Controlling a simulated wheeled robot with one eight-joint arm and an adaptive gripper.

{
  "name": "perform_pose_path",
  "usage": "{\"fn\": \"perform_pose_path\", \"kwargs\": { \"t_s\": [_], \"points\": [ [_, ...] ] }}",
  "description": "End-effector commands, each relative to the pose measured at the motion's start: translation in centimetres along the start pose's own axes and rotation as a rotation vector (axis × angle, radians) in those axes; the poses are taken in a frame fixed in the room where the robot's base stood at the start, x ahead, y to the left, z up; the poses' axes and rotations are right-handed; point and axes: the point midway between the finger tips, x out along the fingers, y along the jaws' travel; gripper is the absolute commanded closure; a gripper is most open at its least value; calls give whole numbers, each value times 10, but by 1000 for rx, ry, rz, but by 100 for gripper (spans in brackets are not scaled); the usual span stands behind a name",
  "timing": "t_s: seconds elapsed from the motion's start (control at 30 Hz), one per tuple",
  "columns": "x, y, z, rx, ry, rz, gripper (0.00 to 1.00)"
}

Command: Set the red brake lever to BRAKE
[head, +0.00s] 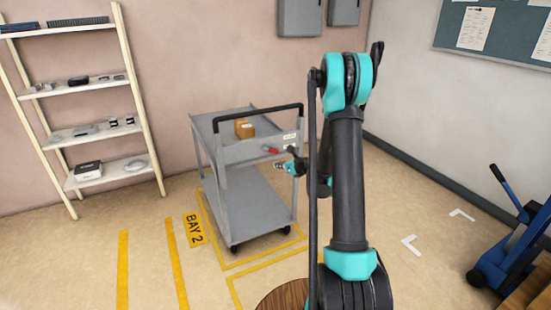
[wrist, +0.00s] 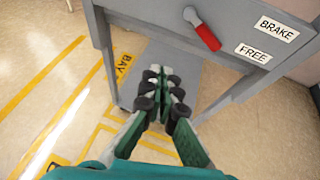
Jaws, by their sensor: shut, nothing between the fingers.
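The red brake lever (wrist: 208,37) is on the grey end panel of the cart, with a grey pivot at its upper left. In the wrist view it slants down to the right, its tip nearer the FREE label (wrist: 254,53) than the BRAKE label (wrist: 277,27), which sits higher. The lever also shows small in the head view (head: 271,150). My gripper (wrist: 160,72) is shut and empty, below and left of the lever in the wrist view, apart from it. In the head view my gripper (head: 279,166) is just below the lever, in front of the cart.
The grey cart (head: 262,195) stands in the yellow-marked BAY 2, with a cardboard box (head: 244,129) on its top and a dark push handle (head: 262,112). A shelf rack (head: 135,100) stands left, a blue pallet jack (head: 515,235) right. Floor around the cart is clear.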

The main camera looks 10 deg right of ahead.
Motion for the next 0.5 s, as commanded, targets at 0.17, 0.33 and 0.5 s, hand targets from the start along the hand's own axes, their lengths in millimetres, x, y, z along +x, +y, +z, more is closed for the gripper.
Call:
{"fn": "perform_pose_path", "kwargs": {
  "t_s": [0.17,0.33,0.5],
  "points": [
    [26,-26,-13,280,-80,-11,100],
    [40,-42,-24,468,-134,-10,100],
    [46,-49,-28,554,-159,-7,100]
  ]
}}
